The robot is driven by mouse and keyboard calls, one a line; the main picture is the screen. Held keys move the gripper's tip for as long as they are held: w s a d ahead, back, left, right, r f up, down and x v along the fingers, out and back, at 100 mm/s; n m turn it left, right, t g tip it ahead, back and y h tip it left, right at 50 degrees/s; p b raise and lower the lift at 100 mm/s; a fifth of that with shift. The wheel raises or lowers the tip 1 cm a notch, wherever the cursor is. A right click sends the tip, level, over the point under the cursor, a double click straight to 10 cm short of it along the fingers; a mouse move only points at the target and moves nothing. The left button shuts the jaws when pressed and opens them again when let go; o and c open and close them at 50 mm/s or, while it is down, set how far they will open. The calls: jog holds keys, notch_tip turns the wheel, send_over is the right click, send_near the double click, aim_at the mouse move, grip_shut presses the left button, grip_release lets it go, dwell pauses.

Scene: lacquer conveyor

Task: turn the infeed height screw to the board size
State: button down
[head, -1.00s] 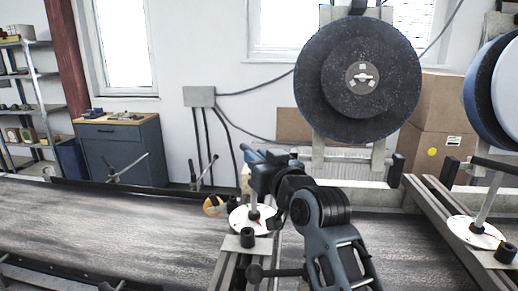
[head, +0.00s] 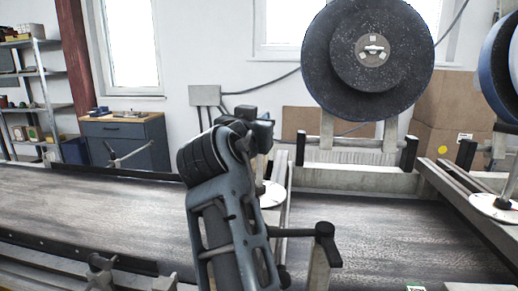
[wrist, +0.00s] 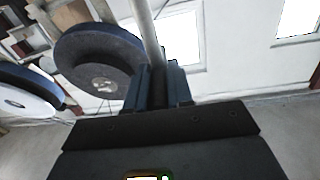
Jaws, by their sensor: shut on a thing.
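The infeed height screw stands on the near conveyor frame. Its white dial disc (head: 270,195) shows at the right edge of my arm, with a short piece of pale rod above it; the rest of it is hidden behind my arm. In the head view my gripper (head: 258,132) is mostly hidden behind my wrist, above the dial. In the wrist view my gripper (wrist: 158,76) is shut on a dark, upright handle-like piece between its two blue-grey fingers. A pale rod (wrist: 147,32) runs upward from there. The dial's reading cannot be made out.
A big black wheel (head: 368,58) hangs behind, right of my arm. A black clamp handle (head: 300,232) sits close to my forearm's right. A second dial (head: 494,207) stands at far right. The dark conveyor bed (head: 90,215) is clear on the left.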

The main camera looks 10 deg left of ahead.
jog(key=m+h+b, duration=0.1)
jog(key=h+b, duration=0.1)
jog(key=m+g+h+b, duration=0.1)
jog(key=h+b, duration=0.1)
jog(key=a+m+h+b, duration=0.1)
jog(key=m+h+b, duration=0.1)
jog(key=shift+w+f+g, duration=0.15)
jog(key=shift+f+g, duration=0.1)
jog(key=shift+g, duration=0.15)
jog(key=shift+w+a+r+m+g+h+b, duration=0.15)
jog(key=shift+m+g+h+b, duration=0.3)
jog(key=shift+m+g+h, duration=0.8)
jog(key=shift+w+a+r+m+g+h+b, duration=0.1)
jog(key=shift+m+g+h+b, duration=0.35)
jog(key=shift+m+g+h, duration=0.75)
jog(key=shift+f+h, duration=0.1)
jog(key=shift+h, duration=0.45)
jog(key=c, duration=1)
grip_release()
